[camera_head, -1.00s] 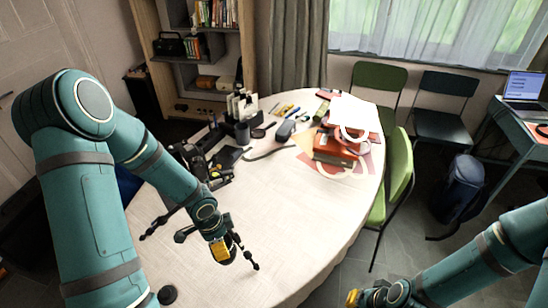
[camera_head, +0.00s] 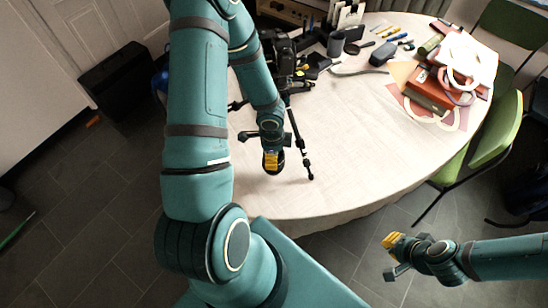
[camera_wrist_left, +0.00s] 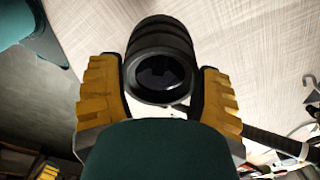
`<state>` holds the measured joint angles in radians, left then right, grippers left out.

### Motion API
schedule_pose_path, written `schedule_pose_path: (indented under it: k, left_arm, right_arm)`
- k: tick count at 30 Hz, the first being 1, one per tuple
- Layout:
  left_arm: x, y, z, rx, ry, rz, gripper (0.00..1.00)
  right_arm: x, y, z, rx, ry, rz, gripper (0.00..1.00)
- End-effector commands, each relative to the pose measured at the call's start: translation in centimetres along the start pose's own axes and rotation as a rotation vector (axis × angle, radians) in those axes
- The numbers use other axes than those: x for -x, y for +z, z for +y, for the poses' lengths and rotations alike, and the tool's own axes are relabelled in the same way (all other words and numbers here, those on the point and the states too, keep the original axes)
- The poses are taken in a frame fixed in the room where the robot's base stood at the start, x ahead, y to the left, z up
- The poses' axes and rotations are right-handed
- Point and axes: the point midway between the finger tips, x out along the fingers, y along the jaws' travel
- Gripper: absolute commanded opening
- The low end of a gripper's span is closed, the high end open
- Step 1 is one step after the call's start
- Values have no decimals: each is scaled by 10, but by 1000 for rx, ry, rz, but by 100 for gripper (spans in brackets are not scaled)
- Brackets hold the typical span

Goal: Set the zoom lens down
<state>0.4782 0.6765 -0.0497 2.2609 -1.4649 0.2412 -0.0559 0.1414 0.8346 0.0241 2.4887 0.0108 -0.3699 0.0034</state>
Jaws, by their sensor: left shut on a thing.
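The zoom lens (camera_wrist_left: 160,55) is a black ribbed cylinder with a dark glass end facing the camera in the left wrist view. It sits between the yellow fingers of my left gripper (camera_wrist_left: 160,95), which is shut on it. The pale tabletop is behind the lens; I cannot tell whether they touch. In the head view my left gripper (camera_head: 272,161) is over the near part of the white table (camera_head: 345,140), and the lens is mostly hidden by it. My right gripper (camera_head: 393,243) is off the table over the floor, too small to judge its opening.
A black tripod leg (camera_head: 298,140) lies close right of my left gripper. Dark camera gear (camera_head: 280,55), a dark cup (camera_head: 336,43) and small tools stand behind. A red and white pile (camera_head: 440,85) is at right, by a green chair (camera_head: 490,135). The table middle is clear.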

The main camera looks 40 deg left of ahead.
Motion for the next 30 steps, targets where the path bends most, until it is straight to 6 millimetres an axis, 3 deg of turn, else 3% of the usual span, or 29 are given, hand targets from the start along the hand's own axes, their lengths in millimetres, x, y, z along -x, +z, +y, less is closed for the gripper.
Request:
schedule_pose_path:
  k: [3,14,15,17,30]
  left_arm:
    - [-17,0,0,-1,0,0,28]
    - [-18,0,0,0,-1,1,28]
    - [-19,0,0,1,0,1,78]
    - [-18,0,0,0,0,1,98]
    - [-9,0,0,0,-1,1,98]
  right_arm:
    - [-11,2,4,0,2,-1,0]
    - [-12,2,4,0,2,0,0]
    - [-12,2,4,0,2,-1,0]
    - [-11,2,4,0,2,-1,0]
    - [-5,1,2,0,1,-1,0]
